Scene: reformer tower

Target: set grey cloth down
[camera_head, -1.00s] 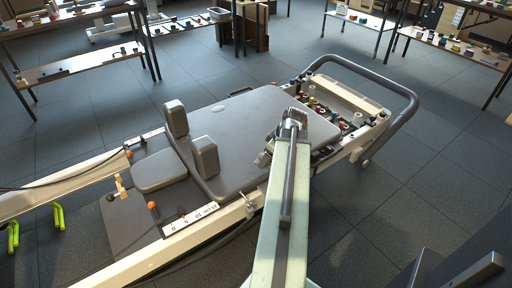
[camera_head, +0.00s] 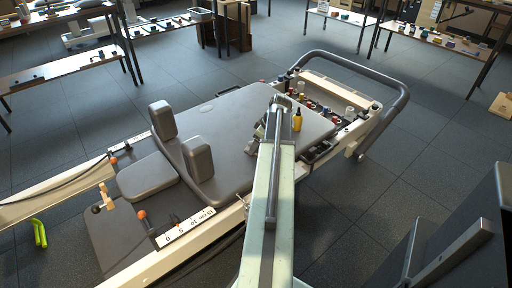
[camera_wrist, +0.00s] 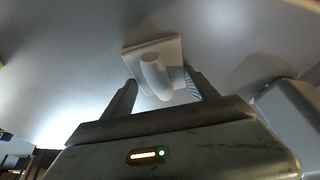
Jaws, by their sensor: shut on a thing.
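The grey cloth (camera_wrist: 153,68) shows in the wrist view as a small pale folded piece with a raised rounded middle, between my fingers. My gripper (camera_wrist: 160,78) is shut on it. The cloth is over the smooth grey carriage pad (camera_wrist: 60,75); I cannot tell whether it touches the pad. In the head view my arm hides most of the gripper (camera_head: 264,130) and the cloth, above the right part of the carriage pad (camera_head: 225,120).
A yellow bottle (camera_head: 297,121) stands on the pad just right of my arm. Upright shoulder rests (camera_head: 198,160) stand at the pad's left. Several small items (camera_head: 320,108) fill the tray beyond. The pad's middle is clear.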

